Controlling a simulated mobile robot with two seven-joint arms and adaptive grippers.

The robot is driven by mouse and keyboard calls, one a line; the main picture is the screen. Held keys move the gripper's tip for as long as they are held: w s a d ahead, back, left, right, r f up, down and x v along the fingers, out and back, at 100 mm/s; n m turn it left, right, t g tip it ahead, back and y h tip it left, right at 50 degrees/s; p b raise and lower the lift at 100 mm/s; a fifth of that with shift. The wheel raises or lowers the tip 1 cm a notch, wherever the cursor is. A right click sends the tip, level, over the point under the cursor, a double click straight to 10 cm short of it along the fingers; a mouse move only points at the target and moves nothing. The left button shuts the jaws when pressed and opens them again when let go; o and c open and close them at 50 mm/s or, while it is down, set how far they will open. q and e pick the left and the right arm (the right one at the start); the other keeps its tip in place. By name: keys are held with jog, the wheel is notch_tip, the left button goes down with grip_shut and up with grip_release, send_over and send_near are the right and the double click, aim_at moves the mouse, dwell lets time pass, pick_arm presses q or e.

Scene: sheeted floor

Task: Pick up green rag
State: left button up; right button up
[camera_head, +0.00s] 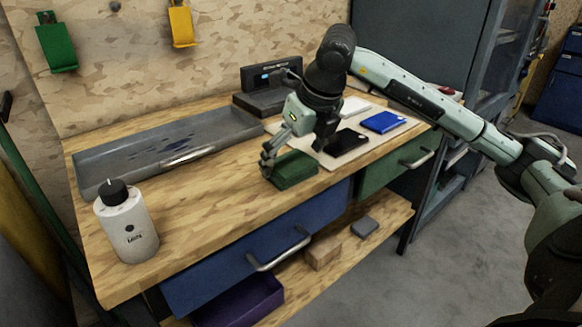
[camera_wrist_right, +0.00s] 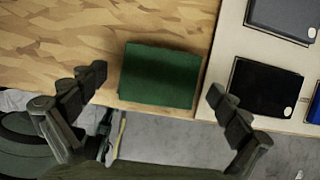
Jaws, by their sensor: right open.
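The green rag (camera_head: 294,169) is a folded, block-like dark green piece lying on the wooden workbench near its front edge. It also shows whole in the right wrist view (camera_wrist_right: 160,76), beyond and between the two fingers. My right gripper (camera_head: 278,163) is above and beside the rag in the head view, partly covering its left end. In the right wrist view the right gripper (camera_wrist_right: 160,98) is open, with a finger on either side of the rag and nothing held. Whether a finger touches the rag cannot be told. My left gripper is not in view.
Right of the rag lies a pale board (camera_head: 372,140) with a black pad (camera_head: 346,141) and a blue pad (camera_head: 383,122). A grey metal tray (camera_head: 165,148), a white bottle (camera_head: 127,224) and a dark device (camera_head: 270,82) stand on the bench (camera_head: 215,205). Drawers with handles lie below.

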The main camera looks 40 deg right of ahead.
aim_at(292, 163)
jog(key=c, duration=1.1)
jog(key=shift+r, duration=0.1)
jog(key=shift+r, duration=0.6)
notch_tip(292, 163, up, 3)
jog(key=shift+f, duration=0.1)
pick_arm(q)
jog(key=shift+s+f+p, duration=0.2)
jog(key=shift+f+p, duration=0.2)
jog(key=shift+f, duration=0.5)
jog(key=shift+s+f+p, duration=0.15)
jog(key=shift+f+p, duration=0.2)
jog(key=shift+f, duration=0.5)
pick_arm(e)
jog(key=shift+s+a+r, duration=0.3)
jog(key=shift+a+r, duration=0.85)
jog(key=shift+a, duration=0.8)
jog(key=shift+s+a+r, duration=0.3)
jog(key=shift+a+r, duration=0.8)
jog(key=shift+a, duration=0.8)
jog(key=shift+s+a+r, duration=0.3)
jog(key=shift+a+r, duration=0.85)
jog(key=shift+a, duration=0.8)
